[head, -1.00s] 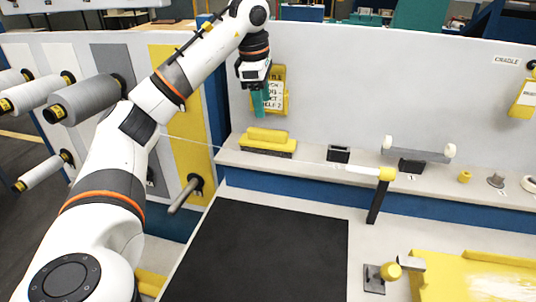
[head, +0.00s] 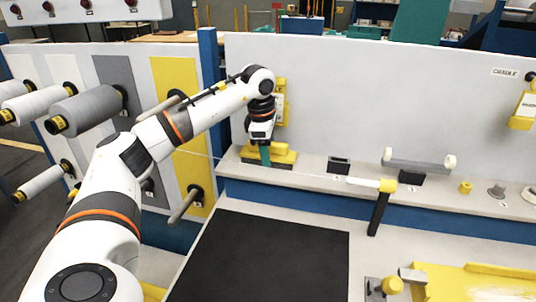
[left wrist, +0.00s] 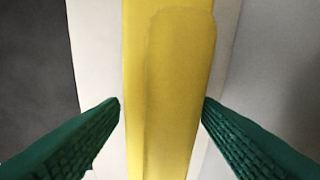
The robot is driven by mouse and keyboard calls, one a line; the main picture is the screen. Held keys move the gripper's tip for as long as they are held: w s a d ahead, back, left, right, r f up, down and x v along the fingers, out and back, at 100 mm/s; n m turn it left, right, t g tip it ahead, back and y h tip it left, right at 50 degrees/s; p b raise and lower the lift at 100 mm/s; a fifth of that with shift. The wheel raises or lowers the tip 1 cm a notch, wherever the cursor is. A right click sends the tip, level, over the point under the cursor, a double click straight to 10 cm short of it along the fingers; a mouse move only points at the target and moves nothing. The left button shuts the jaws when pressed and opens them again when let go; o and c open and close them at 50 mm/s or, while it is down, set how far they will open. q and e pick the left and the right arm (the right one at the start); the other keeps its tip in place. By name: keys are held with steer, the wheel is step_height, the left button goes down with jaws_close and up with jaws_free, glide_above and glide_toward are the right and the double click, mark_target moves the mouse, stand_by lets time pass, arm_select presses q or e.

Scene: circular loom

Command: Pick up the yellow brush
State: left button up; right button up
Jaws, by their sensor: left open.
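The yellow brush (head: 284,157) lies on the light shelf along the back wall, with a dark part under its yellow body. My left gripper (head: 265,157) points down over it in the head view and hides its middle. In the left wrist view the yellow body (left wrist: 180,50) runs up the picture between the two green fingers of my left gripper (left wrist: 162,102). My right gripper is not in view.
A yellow holder with a label (head: 281,100) hangs on the back wall just behind my left gripper. A small dark block (head: 339,165) and a grey roller (head: 418,165) stand further right on the shelf (head: 310,178). A black mat (head: 265,260) lies clear in front.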

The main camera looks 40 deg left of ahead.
arm_select(q)
steer(key=c, duration=0.8)
steer(key=shift+r, duration=0.15)
steer(key=shift+s+d+r, duration=0.1)
steer(key=shift+r, duration=0.15)
step_height(320, 180, up, 6)
steer(key=shift+r, duration=0.25)
steer(key=s+d+b, duration=0.1)
steer(key=s+d, duration=0.2)
steer(key=s, duration=0.2)
steer(key=s+d+b, duration=0.1)
steer(key=s+d, duration=0.2)
steer(key=s, duration=0.3)
steer(key=s+d+b, duration=0.2)
steer(key=s+d, duration=0.1)
steer(key=s, duration=0.3)
steer(key=shift+s+d+f, duration=0.1)
steer(key=shift+s+d, duration=0.1)
steer(key=shift+d, duration=0.05)
steer(key=shift+c, duration=0.2)
steer(key=o, duration=0.3)
steer(key=shift+c, duration=0.8)
